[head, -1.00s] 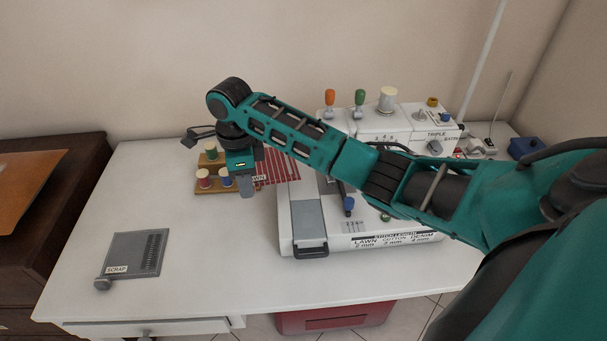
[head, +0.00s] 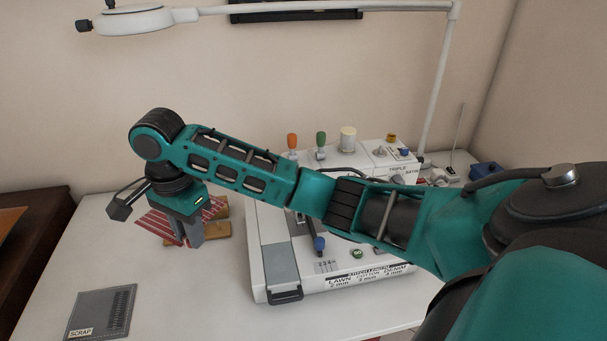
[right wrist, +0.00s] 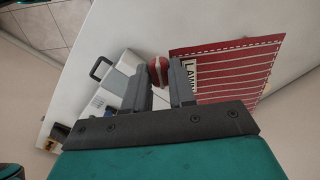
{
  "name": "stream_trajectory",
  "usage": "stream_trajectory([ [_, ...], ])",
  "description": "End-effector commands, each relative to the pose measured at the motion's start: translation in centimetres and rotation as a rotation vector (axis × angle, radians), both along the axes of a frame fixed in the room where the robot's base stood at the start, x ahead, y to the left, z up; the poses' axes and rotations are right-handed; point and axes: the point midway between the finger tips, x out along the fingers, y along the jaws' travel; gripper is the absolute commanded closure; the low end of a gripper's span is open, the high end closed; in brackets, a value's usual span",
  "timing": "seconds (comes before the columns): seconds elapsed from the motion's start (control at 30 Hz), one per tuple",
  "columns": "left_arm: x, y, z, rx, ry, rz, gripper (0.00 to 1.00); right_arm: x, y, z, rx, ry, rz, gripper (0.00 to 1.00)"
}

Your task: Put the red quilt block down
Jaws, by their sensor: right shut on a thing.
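The red quilt block (head: 158,224), a flat red piece with white stripes, shows at my right gripper (head: 191,240) in the head view, sticking out to its left above the table. In the right wrist view the block (right wrist: 235,72) lies to the right of the fingers, with a LAWN label at its edge. My right gripper (right wrist: 166,78) is shut on the block. A rounded red and white thing (right wrist: 158,70) shows between the fingertips; I cannot tell whether it belongs to the block. My left gripper is out of view.
A wooden thread rack (head: 213,232) stands behind the gripper, partly hidden. The white sewing machine (head: 340,291) is to the right. A grey plate marked SCRAP (head: 100,310) lies at the front left. Bare white table (head: 75,250) surrounds it. A lamp (head: 130,18) hangs above.

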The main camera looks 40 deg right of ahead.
Motion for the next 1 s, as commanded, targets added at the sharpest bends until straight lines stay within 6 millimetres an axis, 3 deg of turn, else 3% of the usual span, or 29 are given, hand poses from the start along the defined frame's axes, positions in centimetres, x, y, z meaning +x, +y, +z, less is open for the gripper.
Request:
stream_trajectory([
  [0.2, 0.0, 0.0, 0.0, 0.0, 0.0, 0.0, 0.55, -1.5, 0.9, 1.5, -0.01, 0.001, 0.243, 1.0],
  [0.43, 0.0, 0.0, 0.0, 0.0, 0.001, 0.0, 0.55, -1.6, 1.0, 0.8, -0.011, 0.005, 0.267, 1.0],
  [0.57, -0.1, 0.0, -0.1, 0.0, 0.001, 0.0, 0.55, -1.7, 0.9, -2.0, -0.013, 0.009, 0.265, 1.0],
  [0.9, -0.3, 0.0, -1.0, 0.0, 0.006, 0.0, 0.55, -1.7, 0.9, -11.1, -0.012, 0.007, 0.264, 1.0],
  [1.0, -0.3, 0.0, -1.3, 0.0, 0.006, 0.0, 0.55, -1.6, 0.9, -12.9, -0.011, 0.004, 0.264, 1.0],
])
